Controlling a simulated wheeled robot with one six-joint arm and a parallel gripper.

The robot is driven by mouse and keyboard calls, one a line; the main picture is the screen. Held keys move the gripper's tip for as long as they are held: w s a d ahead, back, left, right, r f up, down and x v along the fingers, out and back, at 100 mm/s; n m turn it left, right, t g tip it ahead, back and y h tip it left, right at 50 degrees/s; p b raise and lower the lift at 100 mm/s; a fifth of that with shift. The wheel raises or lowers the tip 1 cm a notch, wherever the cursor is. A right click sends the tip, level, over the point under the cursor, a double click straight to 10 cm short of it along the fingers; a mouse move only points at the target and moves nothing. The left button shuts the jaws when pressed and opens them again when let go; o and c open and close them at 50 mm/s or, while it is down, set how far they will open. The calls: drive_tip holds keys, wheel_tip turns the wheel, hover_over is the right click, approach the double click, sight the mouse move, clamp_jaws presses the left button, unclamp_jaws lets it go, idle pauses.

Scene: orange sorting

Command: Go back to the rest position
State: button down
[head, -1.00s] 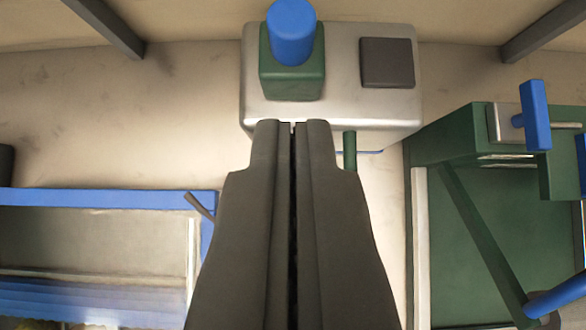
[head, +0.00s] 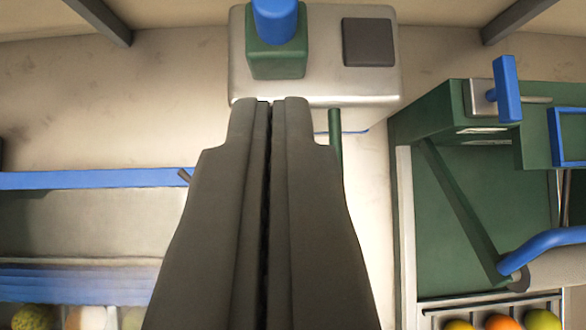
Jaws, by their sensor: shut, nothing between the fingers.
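My gripper (head: 269,103) shows in the middle of the head view, dark grey, with its two fingers pressed together and nothing between them. Its tips point up the picture and overlap the lower edge of a silver box (head: 315,88). I cannot tell whether they touch it. The box carries a green block with a blue cylinder (head: 275,20) on top and a dark square pad (head: 368,42).
A green machine (head: 455,190) with blue handles stands at the right. Oranges (head: 500,322) lie in a slotted tray below it. A blue-edged bin (head: 90,180) is at the left, with pale and greenish fruits (head: 35,317) at the bottom edge. Bare floor shows at upper left.

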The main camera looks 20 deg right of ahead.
idle(0.3)
drive_tip(key=s+f+t, duration=0.2)
drive_tip(key=s+f, duration=0.2)
drive_tip(key=s, duration=0.6)
drive_tip(key=s+f+t, duration=0.3)
drive_tip(key=s+f, duration=0.1)
drive_tip(key=s, duration=0.7)
drive_tip(key=s+f+t, duration=0.3)
drive_tip(key=s+f, duration=0.1)
drive_tip(key=s, duration=0.7)
drive_tip(key=shift+s, duration=0.2)
drive_tip(key=shift+a, duration=0.1)
drive_tip(key=w+r+g, duration=0.2)
drive_tip(key=w+r, duration=0.3)
drive_tip(key=w, duration=0.3)
drive_tip(key=w+r+g, duration=0.1)
drive_tip(key=w+r, duration=0.5)
drive_tip(key=w, duration=0.2)
drive_tip(key=w+r+g, duration=0.3)
drive_tip(key=w+g, duration=0.2)
drive_tip(key=w, duration=1.6)
drive_tip(key=shift+w, duration=0.35)
